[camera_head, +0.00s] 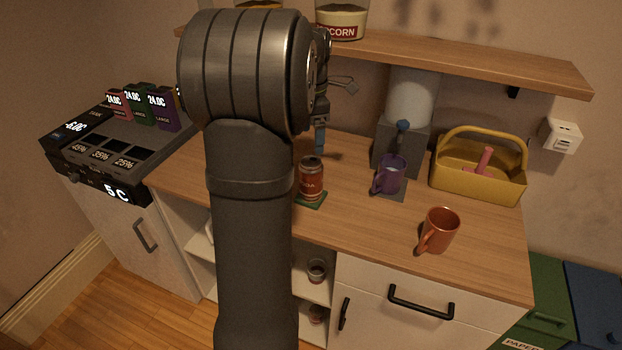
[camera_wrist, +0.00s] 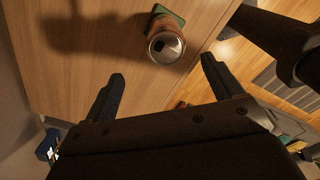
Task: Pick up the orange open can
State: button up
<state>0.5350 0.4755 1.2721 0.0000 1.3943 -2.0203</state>
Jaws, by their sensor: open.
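The orange-red can (camera_head: 311,182) stands upright on a small green coaster (camera_head: 316,202) on the wooden counter, just right of my arm. In the wrist view the can (camera_wrist: 166,44) shows its silver top with a dark middle, with part of the green coaster (camera_wrist: 172,12) behind it. My gripper (camera_wrist: 162,76) is open and empty; its two dark fingers are apart, and the can appears beyond the gap between them, not held. In the head view, my gripper (camera_head: 320,140) is partly hidden by my arm and shows above and behind the can.
A purple mug (camera_head: 391,174) stands at a grey dispenser (camera_head: 400,130) right of the can. An orange mug (camera_head: 440,232) and a yellow basket (camera_head: 478,180) are farther right. A wooden shelf (camera_head: 480,68) overhangs the counter's back. The counter between can and orange mug is clear.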

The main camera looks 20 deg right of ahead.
aim_at(312, 159)
notch_tip(312, 159, down, 8)
jog(key=shift+r, duration=0.1)
jog(key=f, duration=0.2)
jog(key=s+f, duration=0.1)
jog(key=f, duration=0.1)
jog(key=shift+f, duration=0.9)
jog(key=c, duration=1.1)
jog(key=shift+o, duration=0.2)
jog(key=shift+w+r, duration=0.1)
